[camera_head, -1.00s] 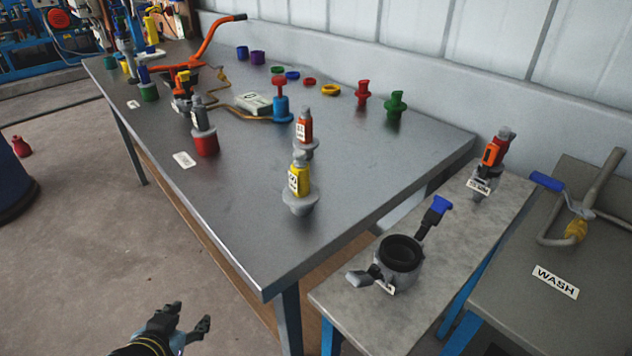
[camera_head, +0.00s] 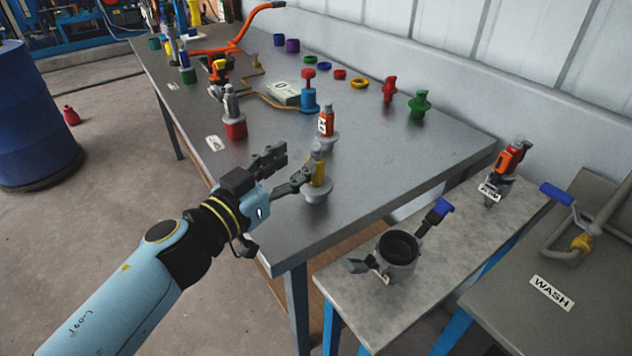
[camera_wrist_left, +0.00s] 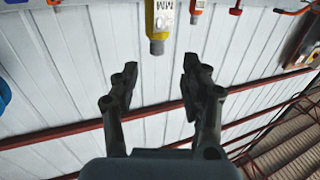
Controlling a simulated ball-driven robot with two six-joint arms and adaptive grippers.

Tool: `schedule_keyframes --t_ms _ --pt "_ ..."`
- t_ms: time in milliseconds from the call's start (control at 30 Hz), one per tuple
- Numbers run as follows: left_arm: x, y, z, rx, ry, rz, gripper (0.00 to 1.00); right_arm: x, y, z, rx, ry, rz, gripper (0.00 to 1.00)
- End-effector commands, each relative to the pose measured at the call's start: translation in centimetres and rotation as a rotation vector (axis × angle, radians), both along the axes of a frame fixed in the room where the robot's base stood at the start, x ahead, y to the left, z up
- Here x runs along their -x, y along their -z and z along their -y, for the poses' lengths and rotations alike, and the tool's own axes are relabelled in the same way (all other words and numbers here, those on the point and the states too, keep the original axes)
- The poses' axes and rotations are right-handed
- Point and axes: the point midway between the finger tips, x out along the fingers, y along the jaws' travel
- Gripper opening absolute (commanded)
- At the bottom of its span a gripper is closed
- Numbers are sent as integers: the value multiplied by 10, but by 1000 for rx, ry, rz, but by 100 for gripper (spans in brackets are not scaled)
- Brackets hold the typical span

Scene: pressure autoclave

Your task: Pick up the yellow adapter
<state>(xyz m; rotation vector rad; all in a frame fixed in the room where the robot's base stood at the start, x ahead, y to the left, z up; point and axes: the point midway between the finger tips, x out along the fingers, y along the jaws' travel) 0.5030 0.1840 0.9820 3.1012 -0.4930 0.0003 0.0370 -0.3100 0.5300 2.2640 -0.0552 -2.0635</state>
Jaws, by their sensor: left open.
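The yellow adapter (camera_head: 318,174) has a grey top and stands upright on a round grey base (camera_head: 317,194) near the table's front corner. My left gripper (camera_head: 290,166) is open at its left, with one fingertip close to it and partly in front of it. I cannot tell from the head view whether they touch. In the left wrist view the yellow adapter (camera_wrist_left: 160,18) appears upside down, just beyond and between the open fingers (camera_wrist_left: 158,75), with nothing held. My right gripper is not in view.
An orange adapter (camera_head: 326,122) stands just behind on the metal table (camera_head: 400,160). A red-based part (camera_head: 235,125) stands to the left. A lower bench holds a dark-mouthed pot (camera_head: 397,256) and another orange part (camera_head: 508,160).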

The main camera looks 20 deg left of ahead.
Motion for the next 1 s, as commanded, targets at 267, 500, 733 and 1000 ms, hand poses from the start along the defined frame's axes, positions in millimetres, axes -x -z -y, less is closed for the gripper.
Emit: schedule_keyframes --t_ms 267,500,733,1000 --pt "-26 1 10 1 -2 1 46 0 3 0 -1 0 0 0" --pt "-59 2 22 0 -2 0 46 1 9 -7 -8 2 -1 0" --pt "-62 2 24 0 -3 -1 46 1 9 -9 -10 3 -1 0" --pt "-62 2 24 0 -2 -1 18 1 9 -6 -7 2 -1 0"
